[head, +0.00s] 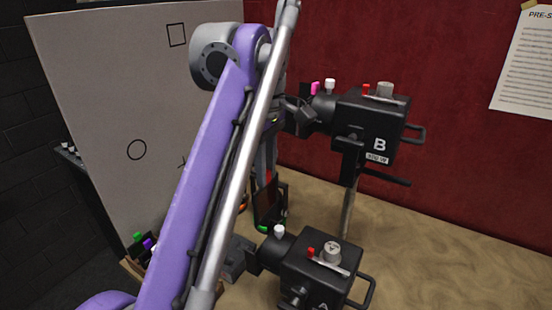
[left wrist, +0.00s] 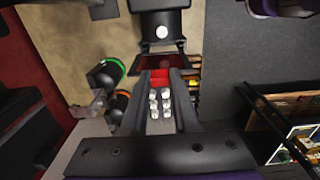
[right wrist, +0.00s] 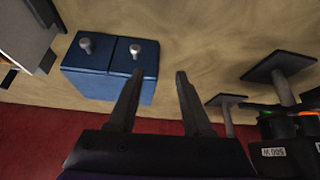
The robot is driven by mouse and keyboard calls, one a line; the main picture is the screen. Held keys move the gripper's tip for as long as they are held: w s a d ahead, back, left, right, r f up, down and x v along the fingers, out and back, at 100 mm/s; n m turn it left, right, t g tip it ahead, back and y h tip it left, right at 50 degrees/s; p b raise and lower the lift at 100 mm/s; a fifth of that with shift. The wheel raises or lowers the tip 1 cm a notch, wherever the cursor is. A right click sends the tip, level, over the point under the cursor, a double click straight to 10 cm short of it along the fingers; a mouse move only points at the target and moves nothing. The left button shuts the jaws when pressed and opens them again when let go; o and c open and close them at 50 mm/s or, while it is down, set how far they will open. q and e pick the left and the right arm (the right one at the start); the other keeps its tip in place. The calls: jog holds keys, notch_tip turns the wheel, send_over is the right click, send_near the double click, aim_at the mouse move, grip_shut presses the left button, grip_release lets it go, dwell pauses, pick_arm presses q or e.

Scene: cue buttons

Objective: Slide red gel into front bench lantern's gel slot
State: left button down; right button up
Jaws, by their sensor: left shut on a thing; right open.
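The red gel (head: 268,203) is a dark-framed sheet with a red tab (left wrist: 160,77). My left gripper (head: 266,172) is shut on its tab and holds it hanging above the bench. The front lantern, marked A (head: 318,262), is black with a white knob; the gel hangs just behind its front end in the head view. In the left wrist view a black lantern with a white knob (left wrist: 160,31) lies just beyond the gel frame. I cannot tell whether they touch. My right gripper (right wrist: 157,75) is open and empty. The slot itself is not clear to see.
Lantern B (head: 372,122) stands on a post farther back. Green- and orange-ringed dark cylinders (left wrist: 108,74) lie beside the gel. A blue box (right wrist: 108,68) with two knobs sits near my right gripper. A pale board (head: 110,90) stands at left. The bench's right side (head: 450,250) is clear.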

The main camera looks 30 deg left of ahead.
aim_at(265, 191)
pick_arm(q)
jog(key=shift+s+f, duration=0.3)
jog(key=shift+s, duration=0.15)
jog(key=shift+s+f+b, duration=0.1)
jog(key=shift+f+b, duration=0.2)
jog(key=shift+b, duration=0.1)
notch_tip(265, 191, down, 2)
jog(key=shift+f+b, duration=0.1)
jog(key=shift+b, duration=0.55)
pick_arm(e)
jog(key=s+f, duration=0.2)
jog(key=f, duration=0.1)
jog(key=shift+s+f, duration=0.15)
jog(key=shift+s, duration=0.15)
pick_arm(q)
jog(key=shift+f+b, duration=0.4)
jog(key=shift+f, duration=0.15)
pick_arm(e)
jog(key=shift+s+f, duration=0.35)
jog(key=shift+f, duration=0.25)
jog(key=shift+w+g, duration=0.1)
jog(key=shift+g, duration=0.2)
pick_arm(q)
jog(key=shift+w, duration=0.2)
jog(key=shift+p, duration=0.3)
pick_arm(e)
jog(key=shift+w+r, duration=0.2)
jog(key=shift+r, duration=0.25)
